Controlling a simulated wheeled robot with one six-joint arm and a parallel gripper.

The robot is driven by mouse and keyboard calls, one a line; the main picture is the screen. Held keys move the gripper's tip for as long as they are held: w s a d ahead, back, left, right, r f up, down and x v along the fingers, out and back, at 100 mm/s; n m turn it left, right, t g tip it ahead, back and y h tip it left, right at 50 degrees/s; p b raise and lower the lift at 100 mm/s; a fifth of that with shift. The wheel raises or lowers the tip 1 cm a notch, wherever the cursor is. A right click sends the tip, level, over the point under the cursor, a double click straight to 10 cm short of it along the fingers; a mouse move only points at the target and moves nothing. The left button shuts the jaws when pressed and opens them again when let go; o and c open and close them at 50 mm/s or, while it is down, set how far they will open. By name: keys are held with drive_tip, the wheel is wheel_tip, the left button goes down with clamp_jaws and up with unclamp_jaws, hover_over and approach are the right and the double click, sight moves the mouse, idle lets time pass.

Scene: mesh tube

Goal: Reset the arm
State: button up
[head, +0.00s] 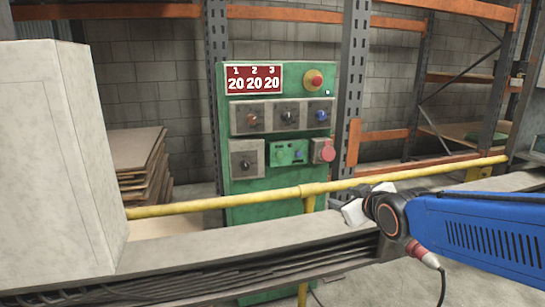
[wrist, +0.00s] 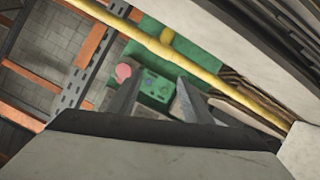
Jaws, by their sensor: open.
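My arm reaches in from the right edge of the head view, with a blue link and a dark wrist joint. Its end is over the grey concrete ledge (head: 235,245), in front of the green control panel (head: 273,170). In the wrist view my gripper (wrist: 158,77) shows two dark fingers spread apart with nothing between them. The green panel (wrist: 152,92) lies beyond the fingers, tilted in that view. The fingertips are not clear in the head view.
A yellow rail (head: 230,201) runs across in front of the panel. A large pale block (head: 55,160) stands at left, with stacked brown sheets (head: 138,160) behind it. Orange and grey racks (head: 355,80) stand behind. Dark cables (head: 200,280) run along the ledge.

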drive_tip(key=s+d+f+m+g+h, duration=0.1)
drive_tip(key=s+d+f+m+g, duration=0.1)
drive_tip(key=s, duration=0.7)
drive_tip(key=s+d+f+m+g, duration=0.2)
drive_tip(key=s+d+f+g, duration=0.1)
drive_tip(key=s, duration=0.6)
drive_tip(key=s+d+f+m+g+h, duration=0.1)
drive_tip(key=s+d+f+m+g, duration=0.1)
drive_tip(key=s+f, duration=0.4)
drive_tip(key=s+d+g, duration=0.1)
drive_tip(key=s+d, duration=0.1)
drive_tip(key=s, duration=0.1)
drive_tip(key=shift+s+f+m+h, duration=0.25)
drive_tip(key=shift+s+m+h, duration=0.05)
drive_tip(key=shift+s+m, duration=0.1)
drive_tip(key=shift+w, duration=0.1)
